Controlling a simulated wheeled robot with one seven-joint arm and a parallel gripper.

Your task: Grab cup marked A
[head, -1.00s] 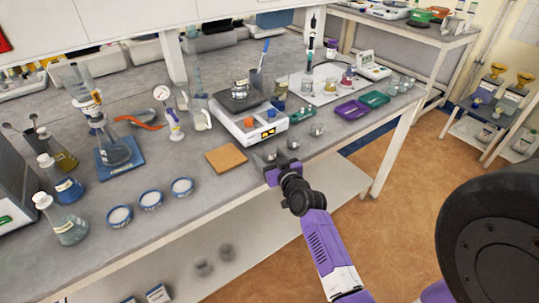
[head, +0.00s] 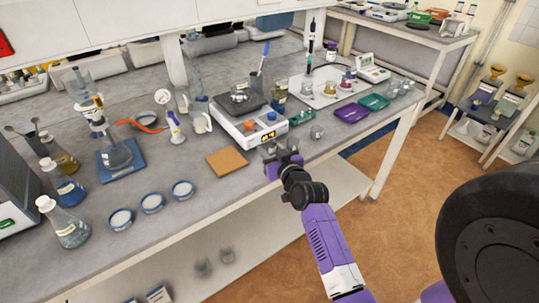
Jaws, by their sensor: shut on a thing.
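My gripper (head: 282,148) is at the front edge of the grey bench, just below the white balance. It is shut on a small grey cup, mostly hidden by the fingers and wrist. No letter A can be read on it. Another small clear cup (head: 317,132) stands upright on the bench to the right, apart from my gripper. I cannot read a mark on that one either.
A cork mat (head: 227,162) lies to the left, and purple (head: 351,113) and green (head: 374,102) trays lie to the right. Flasks and round dishes stand further left.

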